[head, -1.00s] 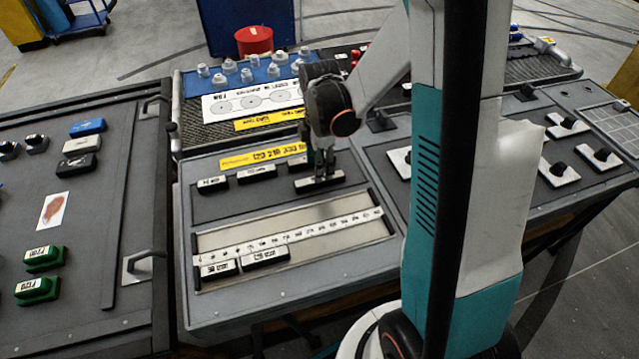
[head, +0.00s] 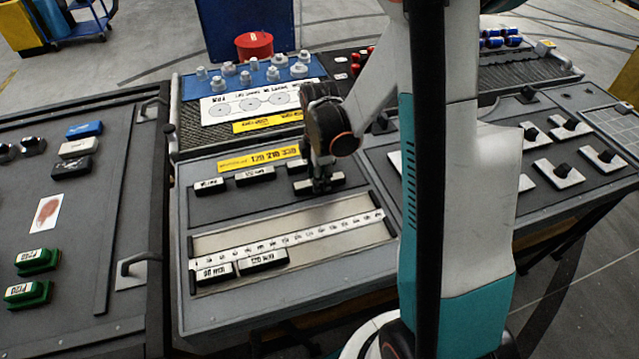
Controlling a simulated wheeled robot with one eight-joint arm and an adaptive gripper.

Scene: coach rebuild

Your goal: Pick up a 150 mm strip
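Several dark strips with white label faces lie on the middle grey bench. Three lie in a back row: a left one (head: 209,186), a middle one (head: 255,175) and a right one (head: 298,163), partly hidden by my gripper. Another strip (head: 337,181) lies nearer, out of that row. My gripper (head: 320,185) points down at this nearer strip, its fingertips at the strip's middle. The fingers are dark and small, so I cannot tell whether they are closed on it. The strip labels are too small to read surely, so I cannot tell which is 150 mm.
A shallow tray (head: 345,237) with a white ruler (head: 285,238) holds two strips at its left (head: 214,272) (head: 262,260). A yellow sign (head: 258,158) lies behind the row. Neighbouring benches hold green blocks (head: 37,260) and white plates with black knobs (head: 558,172).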

